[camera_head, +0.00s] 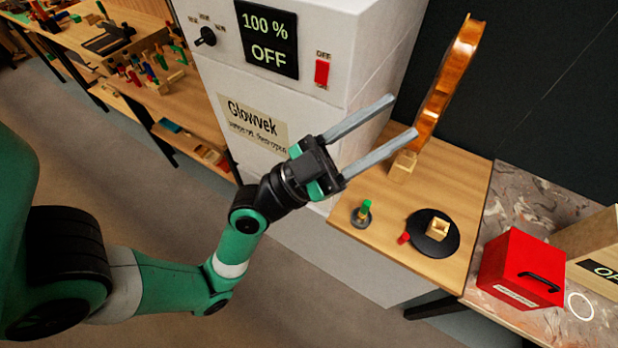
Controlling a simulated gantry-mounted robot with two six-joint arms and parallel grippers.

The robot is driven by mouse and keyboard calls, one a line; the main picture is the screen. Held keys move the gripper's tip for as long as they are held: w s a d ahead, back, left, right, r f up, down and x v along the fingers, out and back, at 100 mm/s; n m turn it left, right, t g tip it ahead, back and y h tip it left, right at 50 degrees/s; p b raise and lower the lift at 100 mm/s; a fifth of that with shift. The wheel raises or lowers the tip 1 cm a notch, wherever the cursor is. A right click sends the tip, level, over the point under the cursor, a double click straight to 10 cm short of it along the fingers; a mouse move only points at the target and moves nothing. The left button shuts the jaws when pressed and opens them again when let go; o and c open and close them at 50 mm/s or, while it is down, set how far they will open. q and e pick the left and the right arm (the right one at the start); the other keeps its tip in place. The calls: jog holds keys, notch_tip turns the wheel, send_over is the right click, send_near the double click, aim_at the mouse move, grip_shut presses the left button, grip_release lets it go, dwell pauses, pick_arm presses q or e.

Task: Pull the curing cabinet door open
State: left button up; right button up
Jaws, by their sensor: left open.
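A white cabinet (315,35) with a "Glowvek" label (252,124) stands in the upper middle; it looks like the curing cabinet. Its display (267,40) reads "100 %" and "OFF". A black knob (205,37) and a red switch (322,72) sit beside the display. I cannot make out a door edge or handle; the cabinet's lower front is partly behind my left arm. My left gripper (403,116) is open and empty, its fingers pointing right past the cabinet's right side. My right gripper is not in view.
A wooden table (385,255) right of the cabinet holds an amber violin-shaped piece (447,85), a black dish (452,244) and small parts. A red box (521,268) stands on a marbled top at right. A workbench (60,35) with tools is at upper left.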

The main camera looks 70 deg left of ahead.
pick_arm(q)
jog(key=s+a+f+n+g+y+b, duration=0.25)
jog(key=s+f+n+y, duration=0.2)
jog(key=f, duration=0.55)
jog(key=s+a+f+n+g+y+b, duration=0.1)
jog(key=s+a+f+n+g+y, duration=0.3)
jog(key=f, duration=0.6)
jog(key=s+a+f+n+g+y+b, duration=0.2)
jog(key=s+a+f+n, duration=0.15)
jog(key=s+f, duration=0.45)
jog(key=f+p+x, duration=0.2)
jog(key=x, duration=1.2)
jog(key=shift+m, duration=0.4)
jog(key=shift+w+d+f, duration=0.1)
jog(key=shift+f, duration=0.05)
grip_shut()
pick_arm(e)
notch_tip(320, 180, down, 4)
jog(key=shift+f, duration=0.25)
